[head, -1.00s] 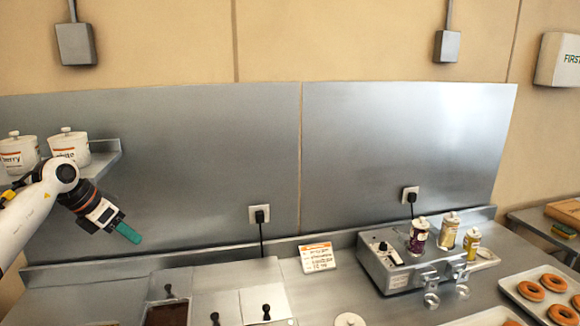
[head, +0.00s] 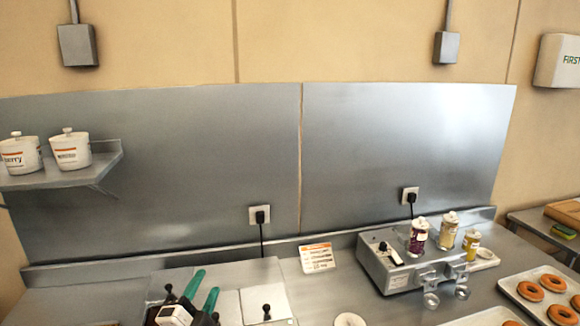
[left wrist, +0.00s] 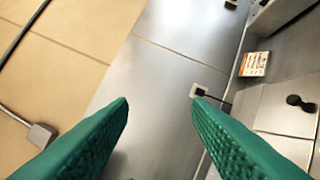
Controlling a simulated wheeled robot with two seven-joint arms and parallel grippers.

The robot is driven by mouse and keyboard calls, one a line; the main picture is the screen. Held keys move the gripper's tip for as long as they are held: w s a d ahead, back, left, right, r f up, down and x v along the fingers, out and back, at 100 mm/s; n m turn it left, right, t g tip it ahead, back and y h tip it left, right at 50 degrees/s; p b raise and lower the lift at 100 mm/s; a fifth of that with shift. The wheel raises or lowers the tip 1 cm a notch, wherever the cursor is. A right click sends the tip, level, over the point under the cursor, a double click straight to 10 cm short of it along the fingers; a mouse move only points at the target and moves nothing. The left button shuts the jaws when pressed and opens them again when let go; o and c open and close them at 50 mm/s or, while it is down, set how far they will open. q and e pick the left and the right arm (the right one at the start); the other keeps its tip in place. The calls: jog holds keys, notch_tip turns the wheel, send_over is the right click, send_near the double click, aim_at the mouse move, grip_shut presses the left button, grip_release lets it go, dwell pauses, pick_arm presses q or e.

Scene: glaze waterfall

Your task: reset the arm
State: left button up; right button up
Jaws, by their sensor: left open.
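My left gripper (head: 201,296) is low in the head view, in front of the lidded counter unit near the bottom edge. Its two green fingers are spread apart with nothing between them. In the left wrist view the same open fingers (left wrist: 160,108) frame the steel wall panel. My right gripper is in neither view.
A wall shelf (head: 70,177) at left holds two white lidded pots. A steel machine (head: 385,272) with several jars stands on the counter at right, near a tray of doughnuts (head: 533,310). A printed card (head: 317,258) leans at the counter's back.

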pick_arm(q)
jog(key=s+a+f+n+g+y, duration=0.45)
jog(key=s+f+n, duration=0.35)
jog(key=f, duration=0.2)
jog(key=s+d+f+n+g+h, duration=0.15)
jog(key=s+f+g, duration=0.25)
jog(key=s, duration=0.4)
jog(key=s+a+f+n+g, duration=0.15)
jog(key=s+f+g, duration=0.25)
jog(key=s, duration=0.4)
jog(key=s+d+f+n+g, duration=0.2)
jog(key=s+f+g, duration=0.15)
jog(key=s, duration=0.45)
notch_tip(320, 180, down, 38)
jog(key=s+f+g+b, duration=0.1)
jog(key=b, duration=1.2)
jog(key=s+a+f+b, duration=0.1)
jog(key=s+f+b, duration=0.3)
jog(key=s+f, duration=0.4)
jog(key=s+a+f+g+b, duration=0.1)
jog(key=s+f+b, duration=0.4)
jog(key=f, duration=1.1)
jog(key=s+a, duration=0.1)
jog(key=s, duration=0.2)
jog(key=shift+s+a+f+g, duration=0.2)
jog(key=shift+s+a+g, duration=0.05)
jog(key=shift+g, duration=0.05)
